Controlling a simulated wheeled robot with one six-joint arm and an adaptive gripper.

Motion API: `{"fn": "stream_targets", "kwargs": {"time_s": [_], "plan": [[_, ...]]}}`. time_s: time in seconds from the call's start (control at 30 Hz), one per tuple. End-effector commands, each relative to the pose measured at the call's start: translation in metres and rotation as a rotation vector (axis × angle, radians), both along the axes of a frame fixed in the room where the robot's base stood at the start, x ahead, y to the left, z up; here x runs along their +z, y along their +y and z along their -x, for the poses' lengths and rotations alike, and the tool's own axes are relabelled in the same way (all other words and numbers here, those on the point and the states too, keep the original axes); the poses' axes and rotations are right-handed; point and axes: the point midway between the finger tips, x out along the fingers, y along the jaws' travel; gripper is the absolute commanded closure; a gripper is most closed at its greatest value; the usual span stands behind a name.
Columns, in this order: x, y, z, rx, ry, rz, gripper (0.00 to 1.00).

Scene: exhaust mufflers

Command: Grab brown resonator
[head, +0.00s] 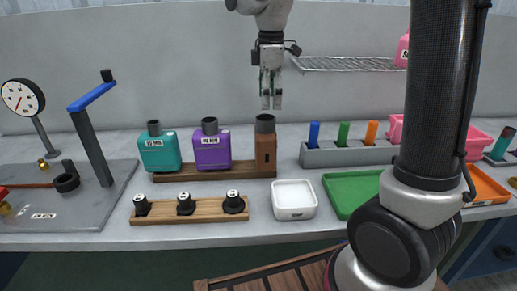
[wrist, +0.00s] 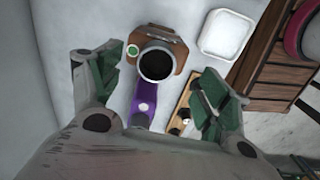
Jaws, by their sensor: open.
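The brown resonator (head: 265,150) stands upright at the right end of a wooden rack (head: 200,175), with a dark round pipe opening on top. In the wrist view the brown resonator (wrist: 160,62) shows from above, its dark opening between and beyond my fingers. My gripper (head: 271,102) hangs above it in the head view, pointing down, apart from it and empty. In the wrist view its two green-padded fingers (wrist: 160,98) are spread wide. A purple muffler (head: 211,150) stands next to the brown one, and a teal muffler (head: 159,153) stands left of that.
A wooden strip with several black knobs (head: 185,206) lies in front. A white tray (head: 294,200) and a green tray (head: 350,190) sit to the right. A grey holder (head: 345,155) carries coloured tubes. A wire shelf (head: 345,63) is right of my gripper. A gauge stand is at left.

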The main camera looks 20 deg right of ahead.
Motion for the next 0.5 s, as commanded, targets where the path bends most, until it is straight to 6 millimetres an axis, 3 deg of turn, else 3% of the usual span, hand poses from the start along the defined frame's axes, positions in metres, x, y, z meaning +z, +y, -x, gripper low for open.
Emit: {"fn": "stream_targets", "kwargs": {"time_s": [0.27, 0.5], "plan": [[-0.027, 0.001, 0.0, 0.026, 0.003, 0.001, 0.23], [-0.063, 0.01, -0.004, 0.024, 0.005, 0.002, 0.23]]}}
